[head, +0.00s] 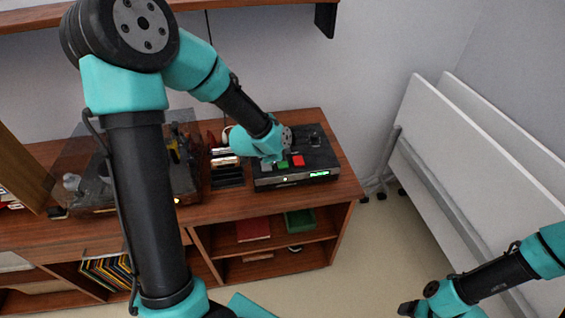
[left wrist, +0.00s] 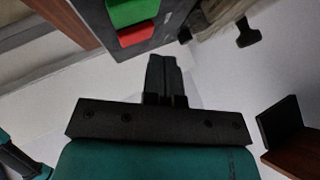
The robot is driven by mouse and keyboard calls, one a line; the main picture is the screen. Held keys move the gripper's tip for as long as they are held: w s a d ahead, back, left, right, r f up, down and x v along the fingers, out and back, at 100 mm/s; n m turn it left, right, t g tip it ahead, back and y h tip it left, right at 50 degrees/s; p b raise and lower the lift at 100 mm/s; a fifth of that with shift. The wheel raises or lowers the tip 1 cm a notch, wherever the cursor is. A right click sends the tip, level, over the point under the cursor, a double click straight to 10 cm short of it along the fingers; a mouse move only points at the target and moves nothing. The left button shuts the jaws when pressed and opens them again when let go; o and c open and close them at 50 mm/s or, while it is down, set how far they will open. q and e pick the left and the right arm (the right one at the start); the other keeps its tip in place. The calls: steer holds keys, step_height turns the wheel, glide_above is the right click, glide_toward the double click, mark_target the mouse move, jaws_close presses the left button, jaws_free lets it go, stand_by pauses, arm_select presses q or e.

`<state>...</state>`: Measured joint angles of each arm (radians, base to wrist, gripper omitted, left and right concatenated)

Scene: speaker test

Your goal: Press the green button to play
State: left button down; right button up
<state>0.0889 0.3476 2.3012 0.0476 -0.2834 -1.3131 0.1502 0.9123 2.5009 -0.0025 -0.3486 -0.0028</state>
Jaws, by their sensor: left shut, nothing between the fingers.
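The green button (head: 283,164) is on the front top of a black speaker box (head: 322,158) standing on the wooden cabinet. A red button (head: 298,161) sits just right of it. In the left wrist view the green button (left wrist: 130,12) and red button (left wrist: 137,33) show at the top edge. My left gripper (left wrist: 164,62) is shut and empty, its fingertips pointing up toward the box, below and right of the red button in that view. In the head view my left wrist hangs over the buttons' back left; its fingers are not clear there. My right gripper (head: 408,308) is low at the right, far from the box.
A turntable with a clear cover (head: 130,175) stands left of the box. Dark upright items (head: 226,168) stand between them. A wooden shelf (head: 230,8) hangs above. White panels (head: 470,150) lean at the right. The floor between is clear.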

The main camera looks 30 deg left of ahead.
arm_select(q)
steer(key=shift+r, duration=1.55)
